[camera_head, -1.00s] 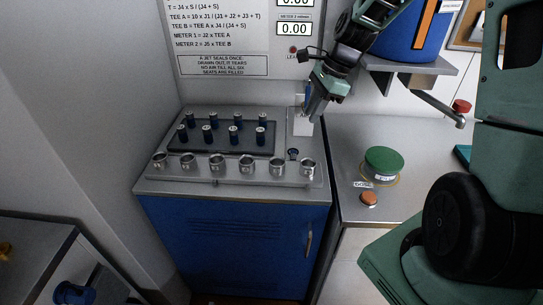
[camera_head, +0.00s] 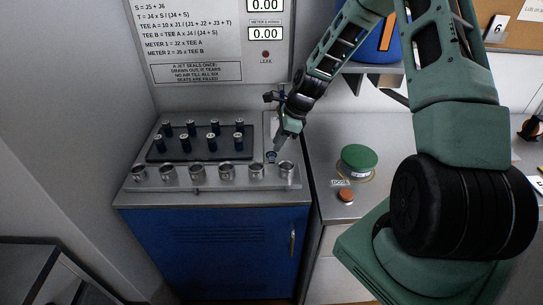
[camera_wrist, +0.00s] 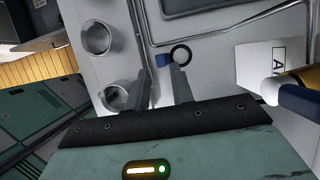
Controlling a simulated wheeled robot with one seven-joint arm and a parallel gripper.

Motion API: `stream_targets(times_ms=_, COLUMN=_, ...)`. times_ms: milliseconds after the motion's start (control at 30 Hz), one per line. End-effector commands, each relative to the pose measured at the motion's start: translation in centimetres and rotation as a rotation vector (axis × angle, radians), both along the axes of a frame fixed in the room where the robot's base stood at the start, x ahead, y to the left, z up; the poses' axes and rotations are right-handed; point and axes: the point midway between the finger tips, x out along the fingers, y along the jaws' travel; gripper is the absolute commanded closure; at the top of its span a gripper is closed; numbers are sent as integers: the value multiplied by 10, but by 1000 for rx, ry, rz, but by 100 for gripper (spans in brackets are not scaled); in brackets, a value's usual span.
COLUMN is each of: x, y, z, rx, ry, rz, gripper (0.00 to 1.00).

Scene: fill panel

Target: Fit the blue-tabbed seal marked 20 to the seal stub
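A small black ring seal (camera_wrist: 180,54) with a blue tab (camera_wrist: 163,61) is at the grey panel surface in the wrist view, just beyond my fingertips. It also shows as a small dark blue ring (camera_head: 271,156) in the head view, near the panel's right end. Its number is not legible. I cannot make out a separate seal stub, nor whether the ring sits around one. My gripper (camera_wrist: 161,78) is open, with a gap between its fingers and nothing between them. In the head view my gripper (camera_head: 276,149) points down just above the ring.
A row of several metal cups (camera_head: 227,171) lines the panel's front edge; the rightmost cup (camera_head: 286,169) is close to my gripper. Several dark blue jets stand on a tray (camera_head: 155,156). A green dome (camera_head: 357,157) and an orange button (camera_head: 346,195) are on the right counter.

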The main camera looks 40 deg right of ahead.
Motion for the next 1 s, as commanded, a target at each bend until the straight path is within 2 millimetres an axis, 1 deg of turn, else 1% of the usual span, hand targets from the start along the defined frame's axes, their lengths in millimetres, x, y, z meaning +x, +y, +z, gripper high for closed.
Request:
stream_targets(times_ms=167, x=1, y=3, z=-9, rx=1, ry=2, rz=2, gripper=76)
stream_targets(times_ms=400, x=6, y=9, z=-37, rx=2, ry=2, rz=1, gripper=76)
stream_targets(times_ms=500, x=8, y=12, z=-47, rx=1, ry=1, rz=3, gripper=76)
stream_targets(times_ms=600, x=9, y=13, z=-52, rx=0, ry=0, rz=1, gripper=76)
stream_targets(times_ms=800, x=9, y=13, z=-52, rx=-2, ry=-1, rz=1, gripper=76)
stream_targets(times_ms=833, x=9, y=13, z=-52, rx=-2, ry=-1, rz=1, gripper=79)
stream_targets(times_ms=867, x=9, y=13, z=-52, rx=-2, ry=-1, rz=1, gripper=88)
stream_targets(times_ms=900, x=9, y=13, z=-52, rx=-2, ry=-1, rz=1, gripper=99)
stream_targets(times_ms=1000, x=9, y=13, z=-52, rx=-1, ry=0, rz=1, gripper=100)
